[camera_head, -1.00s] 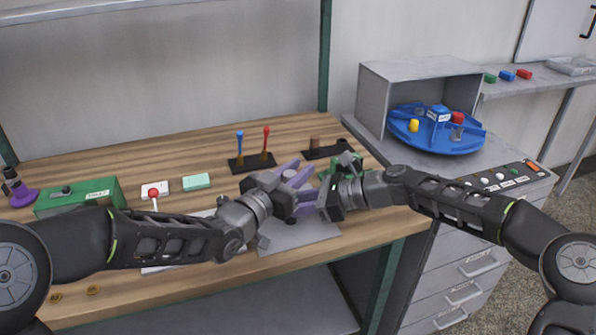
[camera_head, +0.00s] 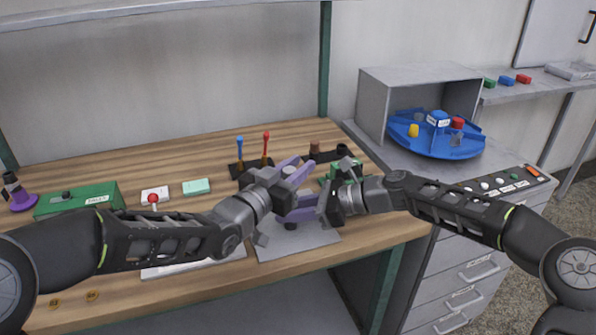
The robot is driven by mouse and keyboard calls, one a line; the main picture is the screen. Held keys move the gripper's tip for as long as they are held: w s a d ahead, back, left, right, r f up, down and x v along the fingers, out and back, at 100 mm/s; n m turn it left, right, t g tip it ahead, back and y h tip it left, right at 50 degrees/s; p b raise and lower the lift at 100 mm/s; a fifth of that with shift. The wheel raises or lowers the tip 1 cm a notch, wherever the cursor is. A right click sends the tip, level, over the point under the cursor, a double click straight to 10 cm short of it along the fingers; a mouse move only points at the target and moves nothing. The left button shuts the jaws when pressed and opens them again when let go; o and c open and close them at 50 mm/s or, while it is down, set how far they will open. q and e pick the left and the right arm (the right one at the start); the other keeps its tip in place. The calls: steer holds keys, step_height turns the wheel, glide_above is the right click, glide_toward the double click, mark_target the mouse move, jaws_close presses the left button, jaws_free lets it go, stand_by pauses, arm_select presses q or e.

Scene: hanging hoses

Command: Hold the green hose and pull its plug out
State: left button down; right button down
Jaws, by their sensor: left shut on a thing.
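I cannot make out a green hose or its plug for certain. A small green thing (camera_head: 346,171) stands on the bench just behind my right gripper, which partly covers it. My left gripper (camera_head: 282,190) is over the middle of the bench, shut on a purple piece (camera_head: 310,211); the contact itself is largely hidden. The purple piece lies between my two grippers, above a grey plate (camera_head: 298,240). My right gripper (camera_head: 330,203) is close beside the purple piece at its right end. Whether its jaws are open or shut is unclear.
Blue and red levers (camera_head: 265,146) stand behind my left gripper. A blue round tray (camera_head: 430,145) is on the cabinet at right.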

arm_select(q)
steer(key=shift+r, duration=1.2)
steer(key=shift+r, duration=0.1)
step_height(320, 180, up, 3)
steer(key=shift+f, duration=0.1)
arm_select(e)
steer(key=c, duration=1.1)
jaws_free()
